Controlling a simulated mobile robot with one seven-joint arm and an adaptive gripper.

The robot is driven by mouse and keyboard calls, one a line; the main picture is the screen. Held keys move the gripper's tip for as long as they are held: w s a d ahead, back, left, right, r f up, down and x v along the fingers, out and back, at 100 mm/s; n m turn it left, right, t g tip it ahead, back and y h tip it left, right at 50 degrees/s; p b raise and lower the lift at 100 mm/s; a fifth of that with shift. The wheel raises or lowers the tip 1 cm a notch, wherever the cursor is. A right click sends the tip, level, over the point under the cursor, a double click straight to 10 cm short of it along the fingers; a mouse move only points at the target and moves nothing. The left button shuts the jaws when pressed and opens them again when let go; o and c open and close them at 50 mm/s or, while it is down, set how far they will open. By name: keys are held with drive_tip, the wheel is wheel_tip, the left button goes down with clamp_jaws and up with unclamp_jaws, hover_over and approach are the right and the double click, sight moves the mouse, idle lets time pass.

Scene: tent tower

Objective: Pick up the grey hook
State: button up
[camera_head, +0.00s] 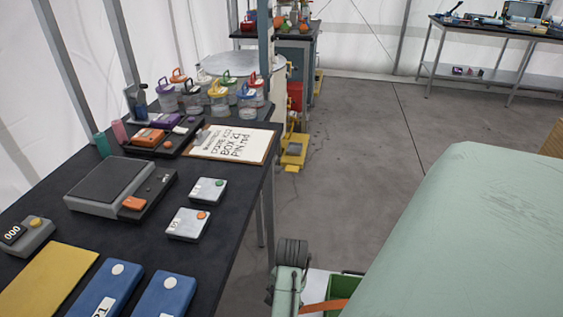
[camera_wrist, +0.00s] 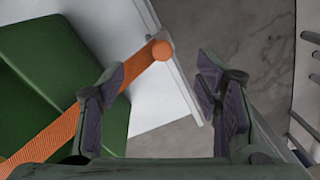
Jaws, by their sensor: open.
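I cannot make out a grey hook for certain in either view. My gripper (camera_wrist: 162,74) is open and empty in the wrist view, its two dark padded fingers well apart. Between and beyond the fingers are an orange ribbed bar (camera_wrist: 70,112) with a round end and the edge of a white surface (camera_wrist: 165,105). The bar crosses a green box (camera_wrist: 40,60) at the left. Whether the bar lies between the pads or below them, I cannot tell. The fingertips are not clear in the head view.
A black table (camera_head: 225,255) at left holds a grey scale (camera_head: 110,185), small boxes, blue cases, a clipboard (camera_head: 235,143) and lidded jars. A workbench (camera_head: 490,30) stands far right. Concrete floor (camera_head: 365,130) between is largely clear. A grey rail structure (camera_wrist: 308,75) shows at the wrist view's right.

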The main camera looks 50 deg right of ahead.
wheel_tip(320, 180, down, 6)
drive_tip(key=b, duration=0.5)
drive_tip(key=shift+w+r, duration=0.1)
drive_tip(key=shift+r, duration=0.05)
drive_tip(key=f, duration=0.4)
drive_tip(key=shift+w+f, duration=0.25)
drive_tip(key=shift+f, duration=0.15)
drive_tip(key=shift+c, duration=0.2)
drive_tip(key=c, duration=1.2)
